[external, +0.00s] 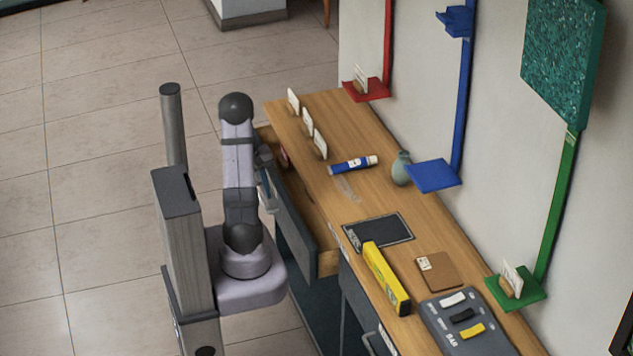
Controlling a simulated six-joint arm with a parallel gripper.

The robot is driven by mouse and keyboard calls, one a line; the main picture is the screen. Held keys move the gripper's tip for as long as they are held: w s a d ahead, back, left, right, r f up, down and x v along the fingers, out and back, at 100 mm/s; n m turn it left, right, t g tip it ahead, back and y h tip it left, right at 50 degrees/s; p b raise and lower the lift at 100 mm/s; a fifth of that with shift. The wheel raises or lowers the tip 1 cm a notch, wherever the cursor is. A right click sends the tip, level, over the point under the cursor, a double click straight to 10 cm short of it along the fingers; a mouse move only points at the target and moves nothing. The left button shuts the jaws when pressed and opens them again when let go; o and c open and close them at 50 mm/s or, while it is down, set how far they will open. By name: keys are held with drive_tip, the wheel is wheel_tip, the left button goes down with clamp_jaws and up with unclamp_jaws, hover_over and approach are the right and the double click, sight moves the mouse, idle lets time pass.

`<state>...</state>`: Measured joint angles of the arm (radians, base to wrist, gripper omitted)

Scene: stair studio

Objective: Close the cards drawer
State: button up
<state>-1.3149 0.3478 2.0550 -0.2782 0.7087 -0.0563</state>
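A drawer (291,222) with a dark grey front is pulled out from the left side of the wooden desk (400,262), and its wooden inside shows. I cannot read a label that names it as the cards drawer. A grey handle (268,196) sits on its front. My gripper (266,158) is at the far end of this drawer, close to the front panel's upper edge. My arm partly hides it, and I cannot tell whether it touches the drawer or whether its fingers are open. A small reddish item (284,158) shows just beyond the gripper.
Another drawer front (358,308) is nearer the camera. The desktop holds upright cards (307,121), a blue tube (352,165), a green vase (401,168), a black pad (378,231), a yellow box (386,278) and a grey tray (447,337). Open tiled floor lies left.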

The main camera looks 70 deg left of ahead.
clamp_jaws()
drive_tip(key=w+p, duration=0.3)
drive_tip(key=w, duration=0.5)
drive_tip(key=shift+r, duration=0.1)
drive_tip(key=shift+w, duration=0.25)
unclamp_jaws()
drive_tip(key=shift+w, duration=0.1)
drive_tip(key=shift+s+r, duration=0.25)
drive_tip(key=shift+r, duration=0.95)
drive_tip(key=shift+s+r, duration=0.3)
drive_tip(key=shift+r, duration=0.85)
drive_tip(key=shift+s+r, duration=0.25)
drive_tip(key=shift+r, duration=0.95)
